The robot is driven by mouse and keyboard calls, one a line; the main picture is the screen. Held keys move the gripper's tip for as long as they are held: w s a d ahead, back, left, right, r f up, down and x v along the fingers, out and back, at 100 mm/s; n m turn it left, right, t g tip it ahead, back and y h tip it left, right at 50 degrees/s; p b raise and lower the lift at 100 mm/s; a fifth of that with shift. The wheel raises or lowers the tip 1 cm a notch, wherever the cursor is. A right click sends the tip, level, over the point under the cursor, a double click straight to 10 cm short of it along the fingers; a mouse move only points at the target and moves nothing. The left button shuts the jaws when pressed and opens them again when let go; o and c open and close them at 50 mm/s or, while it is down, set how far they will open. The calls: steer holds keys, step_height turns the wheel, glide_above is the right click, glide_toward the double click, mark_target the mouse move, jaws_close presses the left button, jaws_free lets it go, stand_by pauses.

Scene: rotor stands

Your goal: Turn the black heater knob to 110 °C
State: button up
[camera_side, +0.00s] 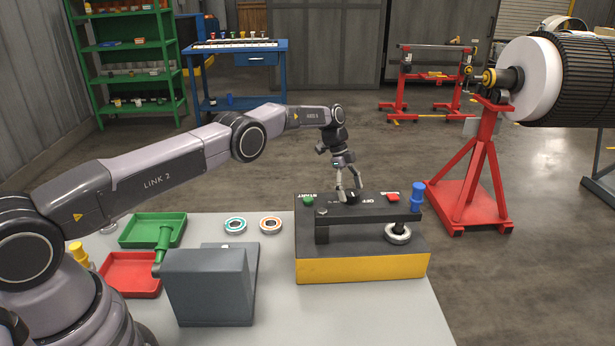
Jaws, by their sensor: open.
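The heater (362,268) is a box with a black top and a yellow front, standing on the right part of the white table. The black knob (351,198) is on its top panel, between a green START button (308,200) and a red button (393,197). My gripper (349,190) points down at the knob, its fingers open and on either side of it. I cannot tell whether they touch it. The knob is partly hidden by the fingers, and its pointer and temperature marks are too small to read.
A black bar with a blue-handled post (417,195) stands on the heater, with a metal ring (398,234) under it. Left are two bearing rings (235,225), a grey block (209,287), a green tray (135,231) and a red tray (120,285). A red rotor stand (480,170) is beyond the table.

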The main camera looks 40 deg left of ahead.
steer(key=shift+r, duration=0.1)
steer(key=v, duration=1.1)
steer(key=shift+a+r, duration=0.15)
steer(key=shift+r, duration=0.25)
steer(key=shift+s, duration=0.1)
